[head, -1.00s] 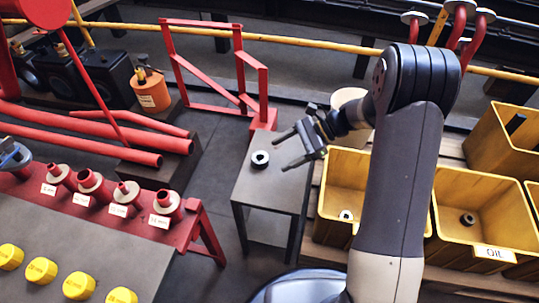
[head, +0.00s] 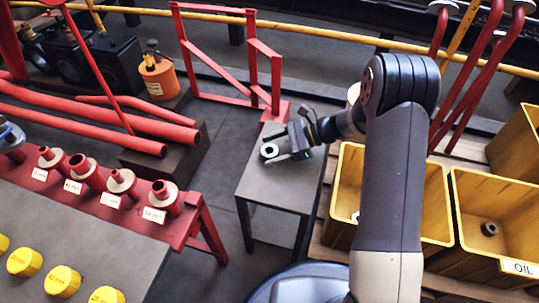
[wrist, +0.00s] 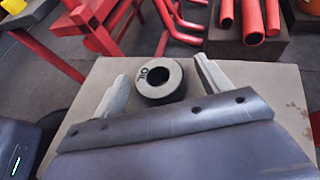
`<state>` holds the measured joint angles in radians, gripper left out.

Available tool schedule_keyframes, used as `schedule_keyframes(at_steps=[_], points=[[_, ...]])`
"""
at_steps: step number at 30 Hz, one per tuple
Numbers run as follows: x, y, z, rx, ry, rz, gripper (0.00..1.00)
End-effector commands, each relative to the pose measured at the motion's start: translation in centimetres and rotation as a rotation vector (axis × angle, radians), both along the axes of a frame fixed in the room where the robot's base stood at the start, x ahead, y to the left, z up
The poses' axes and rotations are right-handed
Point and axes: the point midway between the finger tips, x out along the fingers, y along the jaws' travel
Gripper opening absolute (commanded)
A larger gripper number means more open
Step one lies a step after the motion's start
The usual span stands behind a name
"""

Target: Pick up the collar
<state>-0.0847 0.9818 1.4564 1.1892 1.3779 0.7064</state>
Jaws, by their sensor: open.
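The collar is a dark ring with a light grey top face and a round hole; it lies flat on the small grey table (head: 277,188). In the head view the collar (head: 269,151) is at the table's far part. In the wrist view the collar (wrist: 161,83) shows lettering that reads "OIL" on its top. My gripper (head: 280,146) is low over the table, fingers apart. In the wrist view my gripper (wrist: 162,76) has one finger on each side of the collar, with gaps visible on both sides. Contact with the tabletop cannot be told.
Yellow bins (head: 495,262) stand to the right, one labelled OIL with a dark ring inside. A red bench (head: 110,190) with several red flanged fittings is to the left. A red frame (head: 228,58) and red pipes (head: 110,130) lie behind. Dark floor is clear between bench and table.

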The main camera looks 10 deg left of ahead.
Motion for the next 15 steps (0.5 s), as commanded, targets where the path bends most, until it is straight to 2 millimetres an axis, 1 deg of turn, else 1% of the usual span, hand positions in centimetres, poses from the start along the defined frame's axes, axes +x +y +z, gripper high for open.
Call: schedule_keyframes(at_steps=[1, 3, 6, 12, 13, 15], points=[[-0.4, 0.8, -0.7, 0.000, 0.001, 0.004, 0.73], [-0.7, 1.8, -1.1, 0.001, 0.002, 0.004, 0.73], [-0.9, 2.7, -1.3, 0.000, 0.000, 0.002, 0.73], [-0.9, 2.8, -1.2, 0.000, 0.000, 0.000, 0.73], [-0.9, 2.8, -1.2, 0.000, 0.001, 0.000, 0.72], [-0.9, 2.8, -1.2, 0.000, 0.001, 0.000, 0.66]])
